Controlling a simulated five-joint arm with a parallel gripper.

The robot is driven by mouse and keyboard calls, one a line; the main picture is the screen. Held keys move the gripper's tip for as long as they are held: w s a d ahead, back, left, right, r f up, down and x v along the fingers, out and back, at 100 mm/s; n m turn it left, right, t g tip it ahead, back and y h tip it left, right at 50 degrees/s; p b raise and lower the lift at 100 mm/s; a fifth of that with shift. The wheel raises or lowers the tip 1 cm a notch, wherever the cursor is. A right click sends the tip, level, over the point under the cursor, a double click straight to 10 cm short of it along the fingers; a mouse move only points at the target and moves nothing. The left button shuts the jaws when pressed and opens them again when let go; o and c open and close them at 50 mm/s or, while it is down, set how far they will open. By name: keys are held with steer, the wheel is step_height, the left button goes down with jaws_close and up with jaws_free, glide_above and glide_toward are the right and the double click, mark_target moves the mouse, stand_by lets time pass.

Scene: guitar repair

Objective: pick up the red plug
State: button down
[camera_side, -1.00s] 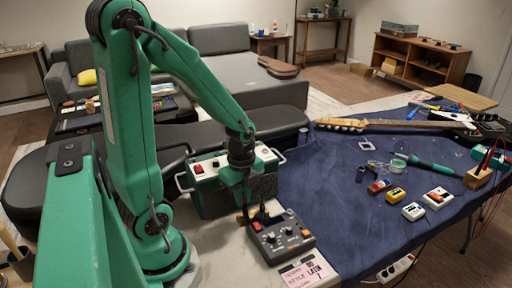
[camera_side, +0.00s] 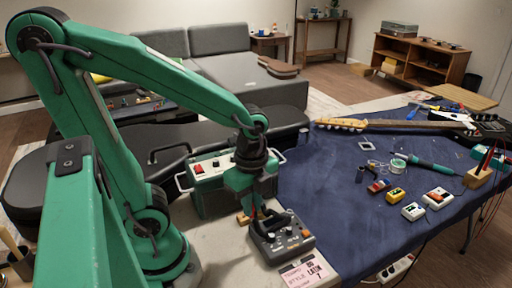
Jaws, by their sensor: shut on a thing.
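My gripper (camera_side: 257,212) is pointed down just above the left back part of the grey control box (camera_side: 285,240), which has knobs on top. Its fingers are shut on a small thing. A bit of red shows between the dark fingers; I take it for the red plug (camera_side: 259,211). Most of the plug is hidden, and I cannot tell whether it touches the box. A dark curved shape at the box's back edge merges with the fingers.
A green amplifier (camera_side: 213,198) with a handle stands close behind my gripper. A small wooden block (camera_side: 243,219) lies left of the box, and a pink note (camera_side: 302,271) lies in front. On the blue cloth (camera_side: 340,220) are several small pedals and a guitar neck (camera_side: 390,125).

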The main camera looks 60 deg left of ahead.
steer(key=shift+s+d+r, duration=0.1)
steer(key=shift+d+r, duration=0.25)
steer(key=shift+d, duration=0.2)
steer(key=shift+r, duration=0.25)
stand_by(0.4)
steer(key=shift+r, duration=0.35)
steer(key=shift+r, duration=0.35)
steer(key=shift+r, duration=0.35)
steer(key=shift+r, duration=0.35)
steer(key=shift+r, duration=0.3)
steer(key=shift+r, duration=0.1)
